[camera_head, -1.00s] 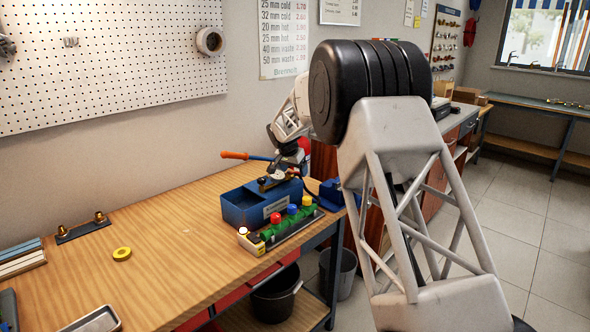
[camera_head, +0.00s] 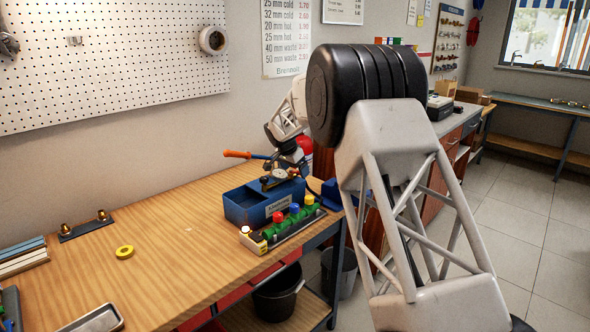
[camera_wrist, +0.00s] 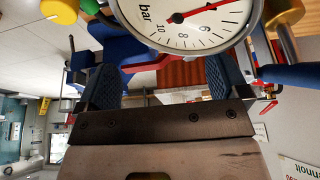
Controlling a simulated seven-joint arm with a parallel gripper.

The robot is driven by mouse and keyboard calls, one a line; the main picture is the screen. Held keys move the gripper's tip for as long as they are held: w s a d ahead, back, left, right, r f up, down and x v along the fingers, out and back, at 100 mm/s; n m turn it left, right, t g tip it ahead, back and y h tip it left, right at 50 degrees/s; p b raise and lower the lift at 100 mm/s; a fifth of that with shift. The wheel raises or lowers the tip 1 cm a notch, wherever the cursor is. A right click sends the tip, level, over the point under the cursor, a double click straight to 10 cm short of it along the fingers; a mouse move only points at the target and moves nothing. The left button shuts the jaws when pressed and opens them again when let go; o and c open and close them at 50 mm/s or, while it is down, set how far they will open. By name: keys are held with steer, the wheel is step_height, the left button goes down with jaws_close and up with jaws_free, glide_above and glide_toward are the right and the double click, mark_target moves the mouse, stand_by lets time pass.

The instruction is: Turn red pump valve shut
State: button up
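The pump is a blue box (camera_head: 252,204) on the workbench, with an orange-ended handle (camera_head: 237,154). Its round dial, marked in bar (camera_wrist: 185,22), fills the top of the wrist view, its red needle pointing up to the right. A red part (camera_wrist: 150,63), perhaps the valve lever, shows just below the dial, between my finger pads; most of it is hidden. My gripper (camera_wrist: 160,85) is open, its two blue ribbed pads wide apart. In the head view it is at the top of the pump, largely hidden. I cannot tell whether it touches the red part.
A green manifold (camera_head: 293,223) with red, blue and yellow knobs stands in front of the pump at the bench's edge. A yellow tape roll (camera_head: 124,252) and a metal tray (camera_head: 92,320) lie to the left. The middle of the workbench (camera_head: 165,245) is clear.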

steer(key=shift+o, duration=0.4)
steer(key=v, duration=0.7)
steer(key=shift+r, duration=0.4)
steer(key=shift+a, duration=0.1)
steer(key=shift+s, duration=0.1)
